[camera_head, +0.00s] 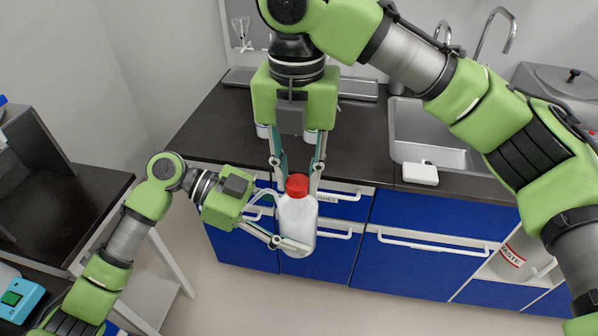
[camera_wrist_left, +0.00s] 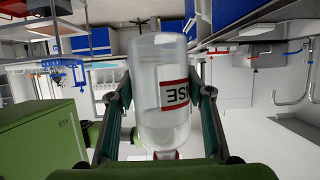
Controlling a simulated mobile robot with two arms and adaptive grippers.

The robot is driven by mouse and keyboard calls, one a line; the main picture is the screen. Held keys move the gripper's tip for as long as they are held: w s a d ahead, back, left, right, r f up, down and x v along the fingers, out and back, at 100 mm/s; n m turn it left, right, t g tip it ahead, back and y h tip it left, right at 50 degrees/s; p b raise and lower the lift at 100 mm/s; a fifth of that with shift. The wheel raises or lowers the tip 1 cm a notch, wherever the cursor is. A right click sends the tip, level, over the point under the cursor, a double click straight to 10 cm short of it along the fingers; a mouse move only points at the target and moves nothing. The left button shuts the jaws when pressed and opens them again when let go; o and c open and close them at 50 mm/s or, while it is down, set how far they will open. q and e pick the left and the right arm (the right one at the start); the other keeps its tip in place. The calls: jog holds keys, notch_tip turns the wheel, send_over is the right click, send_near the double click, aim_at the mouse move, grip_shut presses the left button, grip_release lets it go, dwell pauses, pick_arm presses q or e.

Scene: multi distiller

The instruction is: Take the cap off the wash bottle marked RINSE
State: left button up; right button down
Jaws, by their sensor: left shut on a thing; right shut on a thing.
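The wash bottle (camera_head: 298,222) is translucent white with a red cap (camera_head: 297,186), and it is upright in front of the blue drawers. My left gripper (camera_head: 288,222) comes from the left and is shut on the bottle body. In the left wrist view the bottle (camera_wrist_left: 158,75) stands between the fingers, image upside down, and part of its red-bordered label (camera_wrist_left: 178,94) reads "NSE". My right gripper (camera_head: 298,180) points down from above, shut on the red cap, one finger on each side. The cap appears to sit on the bottle neck; I cannot tell whether it has been loosened.
A dark counter (camera_head: 215,130) with blue drawers (camera_head: 405,265) lies behind the bottle. A sink (camera_head: 430,135) and a small white box (camera_head: 420,174) are at right. A container marked "WASTE" (camera_head: 515,258) stands on a low shelf. A dark bench (camera_head: 90,200) is at left. Floor below is clear.

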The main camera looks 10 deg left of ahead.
jog(key=n, duration=0.4)
jog(key=shift+r, duration=0.15)
dwell(0.5)
jog(key=shift+r, duration=0.95)
